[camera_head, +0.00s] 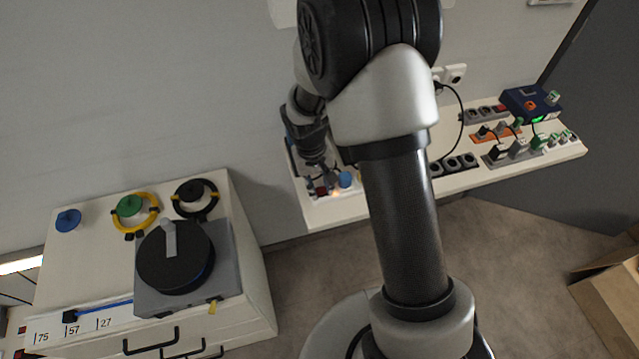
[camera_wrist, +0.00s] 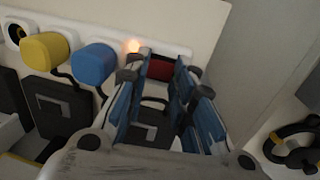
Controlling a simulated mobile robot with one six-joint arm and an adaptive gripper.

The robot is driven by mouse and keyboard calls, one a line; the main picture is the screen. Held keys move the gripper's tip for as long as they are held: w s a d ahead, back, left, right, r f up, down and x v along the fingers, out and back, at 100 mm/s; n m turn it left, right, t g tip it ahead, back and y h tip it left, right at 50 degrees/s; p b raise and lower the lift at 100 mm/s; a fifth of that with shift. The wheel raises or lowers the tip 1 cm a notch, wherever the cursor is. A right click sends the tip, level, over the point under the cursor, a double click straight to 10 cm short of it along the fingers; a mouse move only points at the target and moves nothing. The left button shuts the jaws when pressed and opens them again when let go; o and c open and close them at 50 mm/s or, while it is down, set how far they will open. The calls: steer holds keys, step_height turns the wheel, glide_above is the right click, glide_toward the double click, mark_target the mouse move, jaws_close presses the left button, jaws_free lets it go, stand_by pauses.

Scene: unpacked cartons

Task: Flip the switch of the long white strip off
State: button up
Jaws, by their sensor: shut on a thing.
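The long white strip (camera_wrist: 180,50) lies along the shelf edge in the wrist view, with a red switch (camera_wrist: 160,70) near its end. A small orange lamp (camera_wrist: 133,46) glows beside the switch. A blue plug (camera_wrist: 93,63) and a yellow plug (camera_wrist: 45,46) sit in the strip. My gripper (camera_wrist: 158,74) has its blue-padded fingers on both sides of the red switch, shut on it. In the head view my gripper (camera_head: 325,178) is low over the strip, beside the blue plug (camera_head: 345,180); my arm hides part of the strip.
Black adapters (camera_wrist: 58,104) stand close to the strip. The shelf (camera_head: 455,182) continues right with dark strips (camera_head: 455,164), an orange strip (camera_head: 487,137) and a blue box (camera_head: 530,103).

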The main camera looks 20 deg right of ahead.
jaws_close()
steer(key=shift+s+d+r+y+p, duration=0.2)
steer(key=shift+y+p, duration=0.3)
steer(key=shift+p, duration=0.75)
steer(key=shift+w+d+f+y, duration=0.1)
steer(key=shift+f+y, duration=0.05)
steer(key=shift+y, duration=0.35)
steer(key=shift+w+d+f+y, duration=0.1)
steer(key=shift+y, duration=0.4)
steer(key=o, duration=0.9)
jaws_free()
steer(key=shift+a, duration=0.1)
